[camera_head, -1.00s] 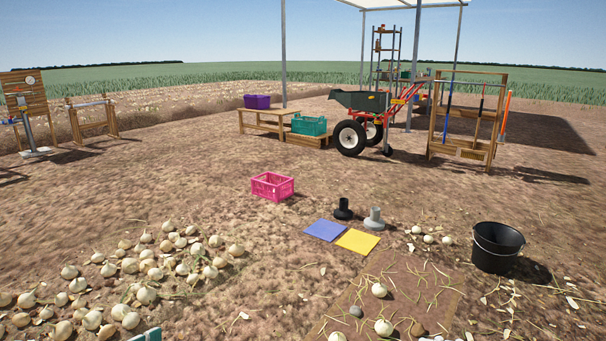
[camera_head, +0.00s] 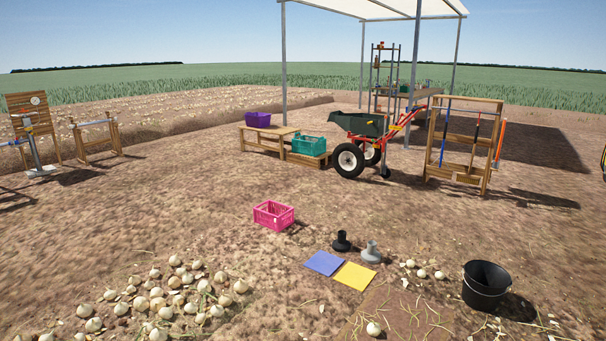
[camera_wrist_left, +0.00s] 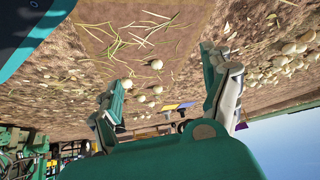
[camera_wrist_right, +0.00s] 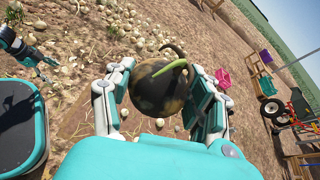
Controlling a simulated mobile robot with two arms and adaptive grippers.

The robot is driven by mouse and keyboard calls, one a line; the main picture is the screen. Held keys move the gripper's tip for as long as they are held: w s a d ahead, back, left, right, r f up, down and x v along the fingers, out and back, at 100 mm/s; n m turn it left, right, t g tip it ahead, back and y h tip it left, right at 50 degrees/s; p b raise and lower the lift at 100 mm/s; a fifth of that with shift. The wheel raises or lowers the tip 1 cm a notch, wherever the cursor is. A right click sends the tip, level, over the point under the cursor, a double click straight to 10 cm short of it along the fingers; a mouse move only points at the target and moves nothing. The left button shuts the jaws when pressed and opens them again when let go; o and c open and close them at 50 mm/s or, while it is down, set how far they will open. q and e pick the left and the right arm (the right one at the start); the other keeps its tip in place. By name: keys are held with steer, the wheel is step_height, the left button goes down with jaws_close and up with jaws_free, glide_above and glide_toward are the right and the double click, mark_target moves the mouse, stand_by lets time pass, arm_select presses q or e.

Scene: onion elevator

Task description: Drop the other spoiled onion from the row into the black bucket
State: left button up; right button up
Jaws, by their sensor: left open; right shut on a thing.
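My right gripper (camera_wrist_right: 165,95) is shut on a dark, blotchy spoiled onion (camera_wrist_right: 158,92) with a curved green sprout, seen in the right wrist view. My left gripper (camera_wrist_left: 165,68) is open and empty in the left wrist view, with its fingers apart above the ground. Neither gripper shows in the head view. The black bucket (camera_head: 484,288) stands upright on the soil at the right of the head view, and its bottom inside is hidden. A pale onion (camera_head: 373,328) lies on the brown mat (camera_head: 425,315) at the bottom edge; the rest of the row is cut off.
Blue (camera_head: 324,262) and yellow (camera_head: 354,276) sheets lie left of the bucket, with black (camera_head: 341,242) and grey (camera_head: 371,253) weighted stands behind. A pink crate (camera_head: 273,214) stands farther left. Several loose onions (camera_head: 175,285) are heaped at left. Several small onions (camera_head: 422,272) lie beside the bucket.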

step_height(320, 180, up, 6)
steer(key=p, duration=0.5)
arm_select(q)
steer(key=s+a+g, duration=0.2)
steer(key=s+g, duration=0.1)
steer(key=s, duration=0.6)
steer(key=s+a+g+y, duration=0.1)
steer(key=s+a+g, duration=0.2)
steer(key=s, duration=0.6)
steer(key=shift+s+f, duration=0.4)
steer(key=shift+f, duration=0.05)
arm_select(e)
steer(key=shift+f, duration=0.15)
